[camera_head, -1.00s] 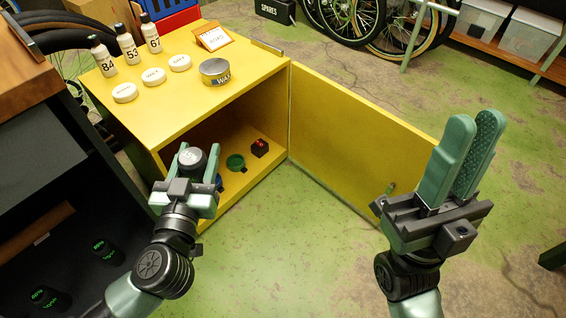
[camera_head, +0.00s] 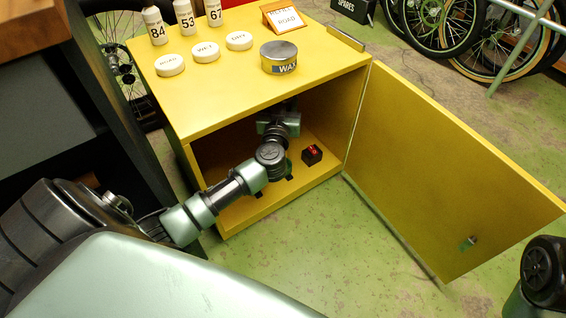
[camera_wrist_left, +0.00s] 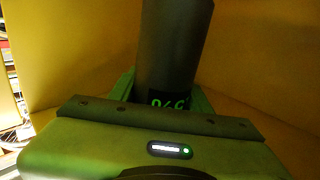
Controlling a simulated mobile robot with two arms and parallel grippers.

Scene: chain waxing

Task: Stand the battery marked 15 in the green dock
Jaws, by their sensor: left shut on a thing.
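My left gripper (camera_head: 279,120) is inside the yellow cabinet, partly hidden by its own wrist and the cabinet top. In the left wrist view it is shut on a dark cylindrical battery (camera_wrist_left: 174,45), which stands up between the green fingers. Green display characters show low on the battery, partly cut off; I cannot read a 15 there. The green dock is hidden behind my left arm in the head view, and I cannot tell whether the battery touches it. My right gripper is out of view; only part of its arm shows at the right edge.
A small dark box with a red display (camera_head: 312,155) sits on the cabinet floor, right of my arm. The yellow door (camera_head: 440,170) stands open to the right. Bottles, white pucks and a wax tin (camera_head: 279,57) stand on the cabinet top (camera_head: 220,105).

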